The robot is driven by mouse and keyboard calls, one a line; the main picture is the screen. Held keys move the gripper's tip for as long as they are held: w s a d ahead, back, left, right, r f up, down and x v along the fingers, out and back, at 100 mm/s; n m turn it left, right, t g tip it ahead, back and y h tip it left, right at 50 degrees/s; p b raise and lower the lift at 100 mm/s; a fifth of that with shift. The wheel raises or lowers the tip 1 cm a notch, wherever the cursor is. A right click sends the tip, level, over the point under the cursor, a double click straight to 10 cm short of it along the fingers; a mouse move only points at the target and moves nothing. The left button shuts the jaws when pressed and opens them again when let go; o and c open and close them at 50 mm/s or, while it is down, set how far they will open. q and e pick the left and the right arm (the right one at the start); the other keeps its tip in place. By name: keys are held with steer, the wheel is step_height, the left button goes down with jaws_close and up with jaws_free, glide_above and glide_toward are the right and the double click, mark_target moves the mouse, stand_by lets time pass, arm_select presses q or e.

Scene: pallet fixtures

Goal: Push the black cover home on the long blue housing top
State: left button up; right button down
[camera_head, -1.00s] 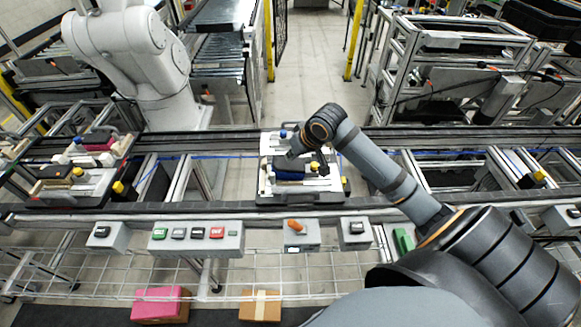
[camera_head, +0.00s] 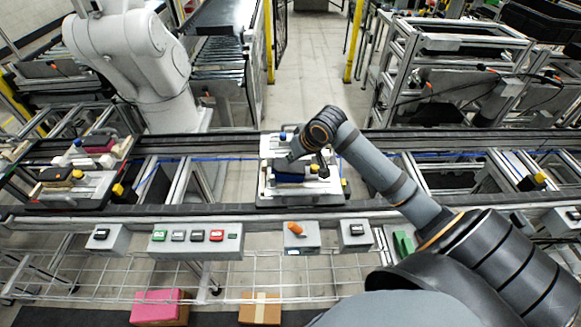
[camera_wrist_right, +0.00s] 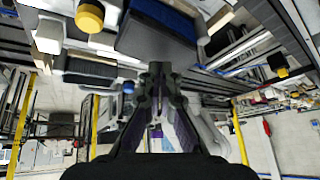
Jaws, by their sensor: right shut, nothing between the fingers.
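The long blue housing (camera_head: 290,179) lies on a white pallet fixture (camera_head: 274,189) on the conveyor at mid picture. A dark part, seemingly the black cover, shows along its top; whether it is fully seated cannot be told. My right gripper (camera_wrist_right: 160,72) is shut and empty, its fingertips close to the dark part in the right wrist view. The blue housing (camera_wrist_right: 172,14) with the dark part (camera_wrist_right: 150,44) is at the top there. Contact cannot be told. In the head view my right wrist partly hides the fixture. My left gripper is not in view.
A similar loaded fixture (camera_head: 88,190) stands on the conveyor at the left, near a white robot arm (camera_head: 135,60). Grey button boxes (camera_head: 195,241) line the near side. A yellow knob (camera_wrist_right: 90,17) stands beside the housing in the wrist view.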

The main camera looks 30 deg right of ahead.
mark_target(295, 168)
steer(key=shift+w+a+f+b, duration=0.1)
steer(key=shift+f+b, duration=0.45)
steer(key=shift+f, duration=0.25)
steer(key=shift+r, duration=0.1)
steer(key=shift+f+p, duration=0.2)
steer(key=shift+p, duration=0.25)
stand_by(0.5)
steer(key=r+p, duration=0.2)
steer(key=p, duration=0.1)
steer(key=r+p, duration=0.2)
steer(key=p, duration=0.1)
steer(key=s+r+p, duration=0.1)
steer(key=r+p, duration=0.2)
steer(key=shift+d, duration=0.35)
stand_by(0.5)
